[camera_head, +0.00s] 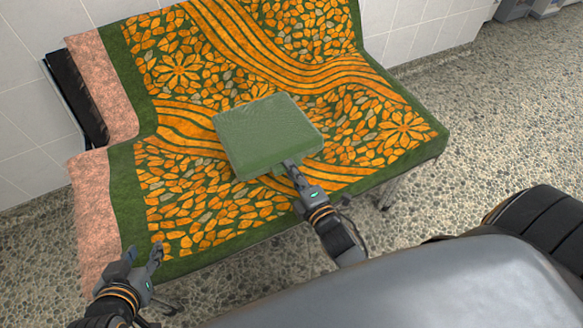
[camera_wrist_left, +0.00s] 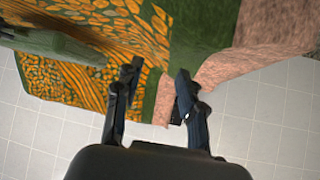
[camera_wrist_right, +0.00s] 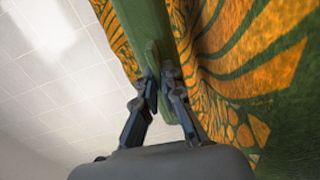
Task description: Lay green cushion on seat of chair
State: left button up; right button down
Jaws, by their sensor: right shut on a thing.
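The green cushion (camera_head: 266,131) is a flat square block over the middle of the chair's seat, which is covered by a patterned orange and green towel (camera_head: 190,205). My right gripper (camera_head: 289,168) is shut on the cushion's near edge. In the right wrist view the fingers (camera_wrist_right: 160,80) pinch a green tab of the cushion (camera_wrist_right: 146,25). I cannot tell whether the cushion touches the seat. My left gripper (camera_head: 143,255) is open and empty at the seat's front left corner. The left wrist view shows its fingers (camera_wrist_left: 157,78) apart, with the cushion (camera_wrist_left: 50,43) at the upper left.
The chair is a wide bench with a towel-covered backrest (camera_head: 270,40) against a white tiled wall (camera_head: 25,120). A pink towel part (camera_head: 92,215) hangs at the left. Grey containers (camera_head: 515,8) stand at the far right.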

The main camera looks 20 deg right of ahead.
aim_at(292, 185)
notch_tip(292, 185, down, 2)
jog(key=shift+s+f+b, duration=0.1)
jog(key=shift+f+b, duration=0.05)
jog(key=shift+b, duration=0.55)
pick_arm(q)
jog(key=w+d+r+t+h, duration=0.1)
jog(key=w+d+r+t, duration=0.1)
jog(key=w+r+t, duration=0.3)
jog(key=shift+w+d+r+h, duration=0.2)
jog(key=shift+d+r+h, duration=0.1)
jog(key=shift+r, duration=1)
pick_arm(e)
jog(key=shift+f, duration=0.3)
jog(key=c, duration=1.4)
grip_release()
